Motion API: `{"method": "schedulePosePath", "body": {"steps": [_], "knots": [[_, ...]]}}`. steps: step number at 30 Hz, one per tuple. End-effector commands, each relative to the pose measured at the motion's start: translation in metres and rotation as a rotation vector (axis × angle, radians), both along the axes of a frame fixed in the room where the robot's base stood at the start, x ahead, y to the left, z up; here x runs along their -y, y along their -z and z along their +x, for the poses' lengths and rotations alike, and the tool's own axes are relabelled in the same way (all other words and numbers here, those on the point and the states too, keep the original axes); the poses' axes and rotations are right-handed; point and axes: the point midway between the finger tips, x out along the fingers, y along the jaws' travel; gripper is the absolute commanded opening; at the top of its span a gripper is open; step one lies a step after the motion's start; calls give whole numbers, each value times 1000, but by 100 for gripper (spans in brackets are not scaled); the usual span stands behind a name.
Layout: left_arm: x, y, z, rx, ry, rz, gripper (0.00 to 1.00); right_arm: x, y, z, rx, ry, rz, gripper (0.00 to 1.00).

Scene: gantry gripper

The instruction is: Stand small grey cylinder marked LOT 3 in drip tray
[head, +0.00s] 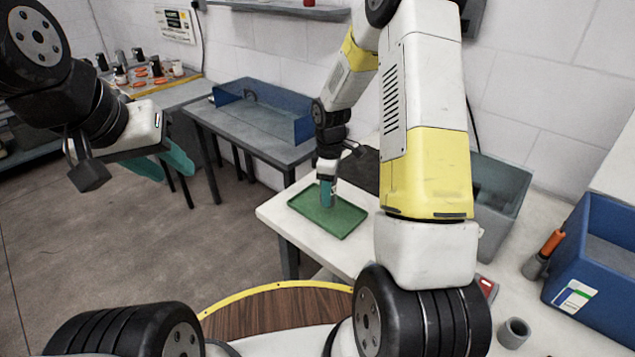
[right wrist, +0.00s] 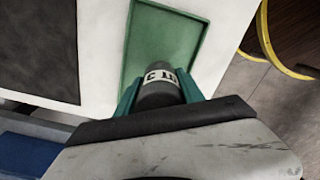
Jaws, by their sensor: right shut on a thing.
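The green drip tray (head: 347,224) lies on the white table and also shows in the right wrist view (right wrist: 165,35). My right gripper (head: 327,202) points down over the tray. Its teal fingers are shut on a small dark grey cylinder (right wrist: 158,93) with a white label. The label's marks look upside down and partly cut off, so I cannot read them fully. I cannot tell whether the cylinder's lower end touches the tray floor. My left gripper (head: 172,172) hangs empty at the left, away from the table, its teal fingers apart.
A blue bin (head: 600,255) stands at the right, with an orange-handled item in a grey holder (head: 537,265) beside it. A short grey hollow cylinder (head: 514,333) stands nearer. A grey crate (head: 500,190) is behind my right arm. The tray looks otherwise empty.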

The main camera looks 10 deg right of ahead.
Motion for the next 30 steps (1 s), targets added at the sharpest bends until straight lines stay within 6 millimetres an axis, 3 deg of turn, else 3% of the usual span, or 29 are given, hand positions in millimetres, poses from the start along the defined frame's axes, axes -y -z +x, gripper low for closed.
{"method": "schedulePosePath", "body": {"steps": [5,13,24,25,27,30], "knots": [[0,0,0,0,0,0,36,-1,1,11,1,0,0,0],[0,0,0,0,0,0,36,-1,35,12,-2,0,0,0],[0,0,0,0,0,0,36,-1,39,12,0,1,0,0],[0,0,0,0,0,0,36,-1,39,12,0,1,-1,51],[0,0,0,0,0,0,36,-1,39,12,0,1,-1,65],[0,0,0,0,0,0,36,-1,39,12,0,1,-1,67]]}}
